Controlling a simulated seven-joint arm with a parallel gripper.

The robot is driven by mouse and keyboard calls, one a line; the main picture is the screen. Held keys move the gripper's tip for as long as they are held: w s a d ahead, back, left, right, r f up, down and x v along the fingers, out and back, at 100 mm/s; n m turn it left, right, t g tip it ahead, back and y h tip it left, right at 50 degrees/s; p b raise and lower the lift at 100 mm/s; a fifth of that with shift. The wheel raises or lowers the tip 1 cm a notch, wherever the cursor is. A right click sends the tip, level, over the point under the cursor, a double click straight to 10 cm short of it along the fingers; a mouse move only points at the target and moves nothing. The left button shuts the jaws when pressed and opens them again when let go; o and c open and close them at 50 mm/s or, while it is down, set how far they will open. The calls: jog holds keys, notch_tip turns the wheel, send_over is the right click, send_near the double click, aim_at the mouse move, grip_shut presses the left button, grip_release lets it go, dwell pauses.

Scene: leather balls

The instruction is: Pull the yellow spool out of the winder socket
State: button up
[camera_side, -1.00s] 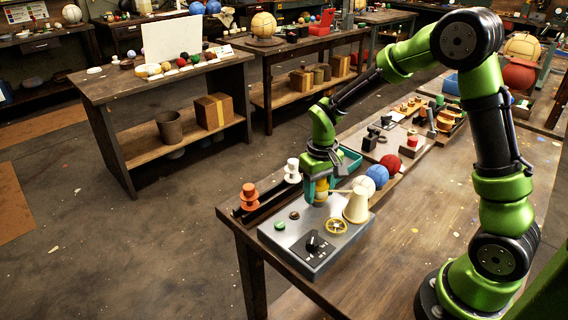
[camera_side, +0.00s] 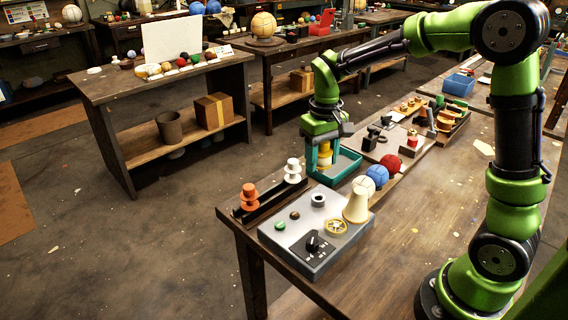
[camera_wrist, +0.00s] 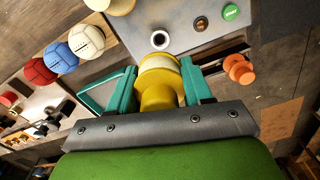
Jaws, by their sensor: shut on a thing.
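My gripper (camera_side: 324,163) is shut on the yellow spool (camera_side: 325,150), which hangs upright between the teal fingers. The spool also shows in the wrist view (camera_wrist: 160,82), yellow with a pale band at its end. The winder socket (camera_side: 318,200) is a dark hole with a light rim on the grey winder top, empty and apart from the spool. The socket also shows in the wrist view (camera_wrist: 160,40).
An orange spool (camera_side: 249,195) and a white spool (camera_side: 292,170) stand on a dark rack left of the winder. Cream, blue and red balls (camera_side: 377,175) line up right of the tray.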

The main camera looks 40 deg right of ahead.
jog(key=shift+f, duration=1.2)
